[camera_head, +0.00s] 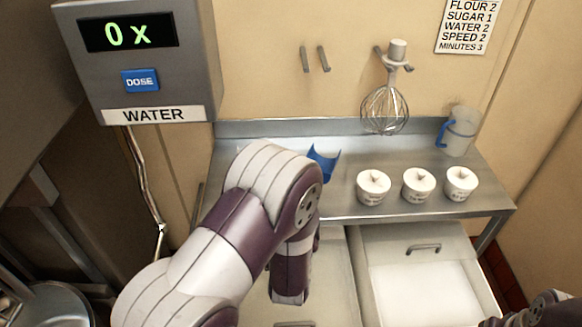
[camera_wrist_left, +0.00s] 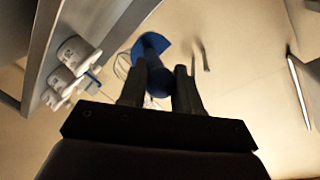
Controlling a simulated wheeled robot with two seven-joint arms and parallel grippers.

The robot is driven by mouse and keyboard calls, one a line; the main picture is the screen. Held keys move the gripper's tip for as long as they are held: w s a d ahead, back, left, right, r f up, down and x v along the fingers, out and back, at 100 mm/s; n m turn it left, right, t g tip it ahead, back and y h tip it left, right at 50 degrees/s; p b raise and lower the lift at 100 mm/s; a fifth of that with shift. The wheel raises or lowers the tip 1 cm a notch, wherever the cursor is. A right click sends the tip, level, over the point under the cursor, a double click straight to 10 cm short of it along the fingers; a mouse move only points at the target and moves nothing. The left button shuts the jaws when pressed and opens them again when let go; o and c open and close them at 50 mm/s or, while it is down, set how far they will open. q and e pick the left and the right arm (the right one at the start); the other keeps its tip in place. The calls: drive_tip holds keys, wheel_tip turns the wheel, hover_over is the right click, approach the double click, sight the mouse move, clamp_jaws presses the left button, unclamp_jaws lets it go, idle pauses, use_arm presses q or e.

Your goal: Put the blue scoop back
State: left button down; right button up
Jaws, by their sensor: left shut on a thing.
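The blue scoop (camera_wrist_left: 152,45) is in the jaws of my left gripper (camera_wrist_left: 160,78). In the left wrist view its blue bowl shows beyond the fingertips, and its lower part lies between the fingers. In the head view the blue bowl (camera_head: 323,163) shows just past my left arm, in front of the steel shelf's back part. My left arm hides the gripper and the rest of the scoop there. Two grey hooks (camera_head: 314,59) on the beige wall are empty. My right gripper is not seen; only part of my right arm shows at the lower right.
Several white cups (camera_head: 418,186) stand on the steel shelf (camera_head: 340,203). A clear jug (camera_head: 459,132) with a blue handle stands at its right end. A whisk (camera_head: 385,105) hangs on the wall. A white-filled bin (camera_head: 425,290) is below. The water dispenser (camera_head: 140,65) is at upper left.

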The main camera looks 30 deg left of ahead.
use_arm(q)
drive_tip(key=w+a+f, duration=0.1)
drive_tip(key=a+f, duration=0.1)
drive_tip(key=a, duration=0.1)
drive_tip(key=w+a+f, duration=0.1)
drive_tip(key=a+f, duration=0.1)
drive_tip(key=a, duration=0.2)
drive_tip(key=w+a+f, duration=0.1)
drive_tip(key=a+f, duration=0.1)
drive_tip(key=a, duration=0.2)
drive_tip(key=shift+w+f, duration=0.25)
drive_tip(key=shift+f, duration=0.05)
wheel_tip(320, 180, down, 4)
drive_tip(key=shift+w+r, duration=0.1)
drive_tip(key=shift+f, duration=0.2)
drive_tip(key=c, duration=1.1)
unclamp_jaws()
